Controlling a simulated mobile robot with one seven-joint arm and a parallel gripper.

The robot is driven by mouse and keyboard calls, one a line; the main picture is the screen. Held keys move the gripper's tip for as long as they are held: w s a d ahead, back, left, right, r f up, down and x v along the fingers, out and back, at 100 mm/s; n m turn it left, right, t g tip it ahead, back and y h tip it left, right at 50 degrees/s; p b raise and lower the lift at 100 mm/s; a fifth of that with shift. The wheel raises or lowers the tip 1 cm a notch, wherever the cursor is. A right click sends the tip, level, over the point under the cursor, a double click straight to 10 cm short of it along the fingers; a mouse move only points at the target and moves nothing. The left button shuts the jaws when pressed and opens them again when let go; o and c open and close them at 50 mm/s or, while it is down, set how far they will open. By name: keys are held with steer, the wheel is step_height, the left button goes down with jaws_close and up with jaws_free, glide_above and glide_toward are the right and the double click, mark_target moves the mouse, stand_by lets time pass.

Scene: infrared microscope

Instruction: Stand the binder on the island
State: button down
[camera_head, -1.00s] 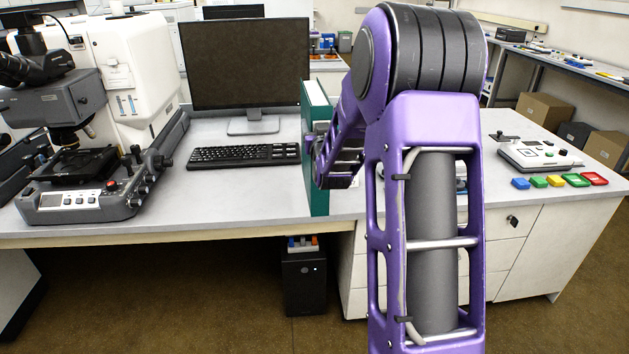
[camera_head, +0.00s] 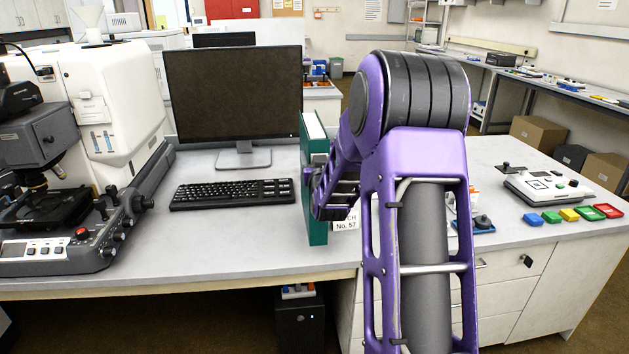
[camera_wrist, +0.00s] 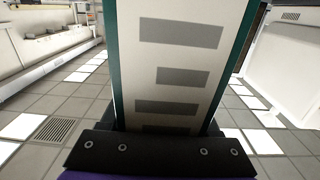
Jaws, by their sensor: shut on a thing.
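The teal binder (camera_head: 315,228) is upright in the head view, its white page edges showing at the top. My gripper (camera_head: 313,180) is shut on it, seen from behind and partly hidden by my purple arm. The binder is over the front part of the grey bench top (camera_head: 225,245), right of the keyboard; I cannot tell whether its lower edge touches. In the wrist view, the binder's pale side with grey bars (camera_wrist: 180,70) rises between teal covers, directly beyond the dark gripper body (camera_wrist: 160,152). The fingertips are hidden there.
A monitor (camera_head: 232,95) and keyboard (camera_head: 232,193) stand left of the binder, and a microscope (camera_head: 70,160) stands far left. A sign marked No. 57 (camera_head: 346,224) is just right of it. Colored trays (camera_head: 570,215) and a control box (camera_head: 562,190) lie at right.

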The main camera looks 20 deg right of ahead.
steer(key=shift+f, duration=2)
steer(key=shift+f+b, duration=0.25)
steer(key=shift+b, duration=0.15)
steer(key=shift+c, duration=0.6)
jaws_free()
steer(key=v, duration=1.2)
steer(key=shift+r, duration=0.2)
